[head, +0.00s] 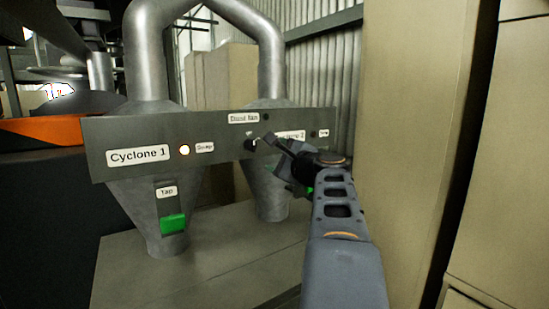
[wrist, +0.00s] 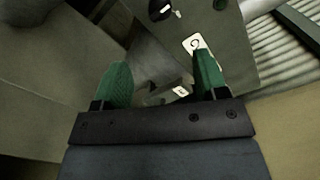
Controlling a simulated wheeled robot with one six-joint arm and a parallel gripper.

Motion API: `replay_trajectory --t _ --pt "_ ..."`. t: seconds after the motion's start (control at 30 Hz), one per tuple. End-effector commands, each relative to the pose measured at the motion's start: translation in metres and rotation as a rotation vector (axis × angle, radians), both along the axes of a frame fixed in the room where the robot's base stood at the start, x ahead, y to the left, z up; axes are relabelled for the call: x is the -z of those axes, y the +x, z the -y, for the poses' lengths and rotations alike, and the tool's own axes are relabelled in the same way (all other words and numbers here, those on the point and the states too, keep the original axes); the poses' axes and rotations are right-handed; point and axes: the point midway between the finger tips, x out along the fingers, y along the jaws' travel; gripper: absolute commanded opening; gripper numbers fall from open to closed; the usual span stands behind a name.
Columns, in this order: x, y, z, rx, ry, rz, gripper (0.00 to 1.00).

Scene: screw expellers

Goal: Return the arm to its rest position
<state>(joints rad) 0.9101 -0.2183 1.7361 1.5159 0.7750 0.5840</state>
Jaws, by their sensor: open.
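My arm (head: 343,245) reaches forward from the bottom right of the head view toward the grey control panel. My gripper (head: 268,158) is in front of the right part of that panel, partly hidden by my own wrist. In the wrist view my gripper (wrist: 160,80) shows two green fingers spread apart, with nothing held between them. Beyond the fingers lie the panel (wrist: 225,50), with a white label by the right finger, and a grey metal surface. The head view does not show clearly how far the fingertips are from the panel.
The panel (head: 100,155) carries a lit Cyclone 1 lamp (head: 184,150) and a black knob (head: 250,144). A green tap handle (head: 173,223) hangs below it. Metal cyclone cones and pipes (head: 150,60) stand behind. A tall beige cabinet (head: 415,120) is close on the right of my arm.

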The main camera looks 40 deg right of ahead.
Motion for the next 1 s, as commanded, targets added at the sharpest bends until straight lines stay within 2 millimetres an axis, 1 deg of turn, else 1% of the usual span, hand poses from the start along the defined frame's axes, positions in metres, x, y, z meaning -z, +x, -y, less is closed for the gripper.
replay_trajectory --t 0.27,0.37,0.4,0.47,0.53,0.57,0.6,0.67,0.7,0.77,0.8,0.87,0.9,1.0 --pt "0.0 0.0 0.0 0.0 -0.002 0.0 0.66" --pt "0.001 0.0 -0.001 -0.004 -0.05 -0.015 0.66" --pt "0.01 0.001 -0.001 -0.009 -0.101 -0.055 0.66" --pt "0.035 0.0 0.0 -0.023 -0.177 -0.148 0.66" --pt "0.075 -0.004 -0.004 -0.058 -0.29 -0.296 0.66" --pt "0.092 -0.006 -0.011 -0.092 -0.348 -0.368 0.66" --pt "0.115 -0.008 -0.026 -0.158 -0.435 -0.466 0.66" --pt "0.151 -0.014 -0.054 -0.29 -0.578 -0.611 0.66" --pt "0.172 -0.02 -0.075 -0.391 -0.681 -0.699 0.66" --pt "0.201 -0.034 -0.107 -0.559 -0.841 -0.813 0.66" --pt "0.218 -0.045 -0.127 -0.676 -0.953 -0.877 0.66" --pt "0.239 -0.064 -0.156 -0.851 -1.125 -0.951 0.66" --pt "0.249 -0.077 -0.173 -0.964 -1.237 -0.985 0.66" --pt "0.264 -0.102 -0.203 -1.171 -1.462 -1.018 0.66"
